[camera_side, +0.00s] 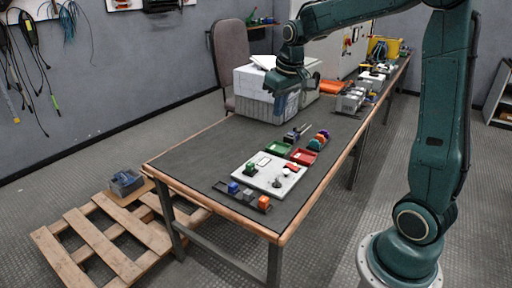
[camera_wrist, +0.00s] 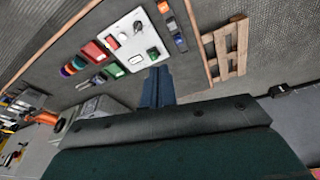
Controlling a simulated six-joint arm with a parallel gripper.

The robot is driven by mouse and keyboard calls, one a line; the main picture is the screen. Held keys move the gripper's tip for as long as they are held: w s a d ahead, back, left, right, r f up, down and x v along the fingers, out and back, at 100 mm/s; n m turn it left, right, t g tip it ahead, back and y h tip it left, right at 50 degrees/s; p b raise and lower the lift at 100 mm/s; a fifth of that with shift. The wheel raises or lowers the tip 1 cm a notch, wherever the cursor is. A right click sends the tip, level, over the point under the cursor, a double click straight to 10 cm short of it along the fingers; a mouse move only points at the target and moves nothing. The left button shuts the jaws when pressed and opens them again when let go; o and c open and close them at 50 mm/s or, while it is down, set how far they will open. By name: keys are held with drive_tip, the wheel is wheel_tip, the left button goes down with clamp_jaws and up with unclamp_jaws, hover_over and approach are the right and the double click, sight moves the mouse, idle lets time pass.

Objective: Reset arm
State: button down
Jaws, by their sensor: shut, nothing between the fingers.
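My gripper (camera_side: 281,104) is raised above the far half of the table, in front of the grey-white boxes in the side view. Its fingers are shut and empty; they also show in the wrist view (camera_wrist: 156,72), pointing toward the board. The white board (camera_side: 264,182) lies on the near part of the table, well apart from my gripper, with a green part (camera_side: 251,168) and small dark parts on it. It also shows in the wrist view (camera_wrist: 122,28). A dark strip in front of the board bears a blue block (camera_side: 233,187) and an orange block (camera_side: 264,202).
A green tray (camera_side: 278,148) and a red tray (camera_side: 303,156) lie behind the board, beside a row of coloured parts (camera_side: 319,140). Grey-white boxes (camera_side: 258,94) stand close to my gripper. A wooden pallet (camera_side: 103,243) lies on the floor at left. The table's left side is bare.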

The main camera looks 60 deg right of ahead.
drive_tip(key=s+a+r+n+t, duration=0.1)
drive_tip(key=s+a, duration=0.6)
drive_tip(key=s, duration=0.3)
drive_tip(key=s+a+r+n+t+y, duration=0.1)
drive_tip(key=s+a+n+t, duration=0.1)
drive_tip(key=s+a, duration=0.6)
drive_tip(key=s, duration=0.3)
drive_tip(key=shift+r, duration=0.35)
